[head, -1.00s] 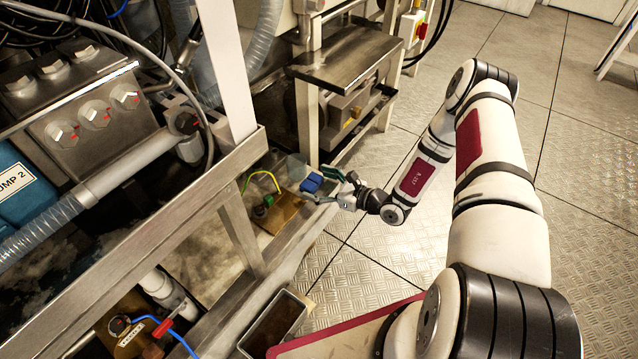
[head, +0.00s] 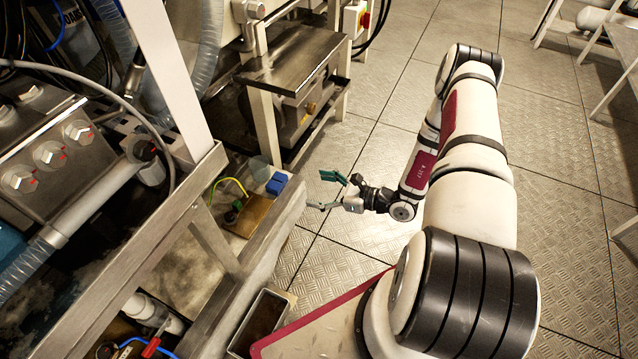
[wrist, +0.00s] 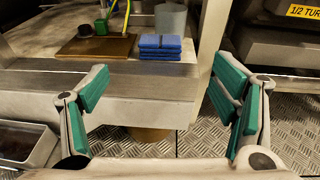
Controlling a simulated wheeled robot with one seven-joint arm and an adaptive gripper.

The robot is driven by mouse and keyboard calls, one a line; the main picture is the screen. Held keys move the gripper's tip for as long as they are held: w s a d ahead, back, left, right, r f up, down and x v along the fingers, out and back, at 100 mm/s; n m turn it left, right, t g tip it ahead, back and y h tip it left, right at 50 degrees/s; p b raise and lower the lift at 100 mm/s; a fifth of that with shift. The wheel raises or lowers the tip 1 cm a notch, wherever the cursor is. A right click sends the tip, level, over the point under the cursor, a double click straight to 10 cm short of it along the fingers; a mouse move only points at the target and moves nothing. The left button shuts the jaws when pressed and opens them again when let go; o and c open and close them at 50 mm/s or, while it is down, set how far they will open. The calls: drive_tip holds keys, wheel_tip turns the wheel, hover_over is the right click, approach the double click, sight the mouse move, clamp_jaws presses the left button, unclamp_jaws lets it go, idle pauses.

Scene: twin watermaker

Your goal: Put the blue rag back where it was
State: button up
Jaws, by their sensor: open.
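The blue rag (head: 277,183) is a folded stack lying on the metal ledge of the frame. In the wrist view the blue rag (wrist: 160,47) sits flat near the ledge's front edge, right of a brown board. My gripper (head: 328,192) is open and empty, with green finger pads. It is to the right of the ledge, apart from the rag. In the wrist view my gripper (wrist: 165,95) has its fingers spread wide, with the rag beyond and between them.
A grey cup (wrist: 171,22) stands right behind the rag. The brown board (wrist: 97,46) lies to its left with a green fitting and yellow wire. An open metal bin (head: 260,320) is on the floor below the ledge. A frame post (wrist: 212,45) rises at right.

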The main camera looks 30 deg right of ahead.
drive_tip(key=s+a+r+n+g+y, duration=0.15)
drive_tip(key=a+r+n+g, duration=0.3)
drive_tip(key=r, duration=0.55)
drive_tip(key=s+a+r+n+g, duration=0.35)
drive_tip(key=r+n, duration=0.25)
drive_tip(key=r, duration=0.5)
drive_tip(key=s+a+r+n+g+y, duration=0.1)
drive_tip(key=a+r+n+g, duration=0.4)
drive_tip(key=r, duration=0.5)
drive_tip(key=s+a+r+n+g+h, duration=0.2)
drive_tip(key=s+r+n, duration=0.3)
drive_tip(key=s+r, duration=0.15)
drive_tip(key=s+d+r+n+t+h, duration=0.1)
drive_tip(key=s+h, duration=0.4)
drive_tip(key=s, duration=0.5)
drive_tip(key=s+d+r+n+t+h, duration=0.2)
drive_tip(key=s+d+r+n+h, duration=0.2)
drive_tip(key=s, duration=0.6)
drive_tip(key=shift+d+n+h, duration=0.85)
drive_tip(key=shift+d+n, duration=0.05)
drive_tip(key=shift+n, duration=0.15)
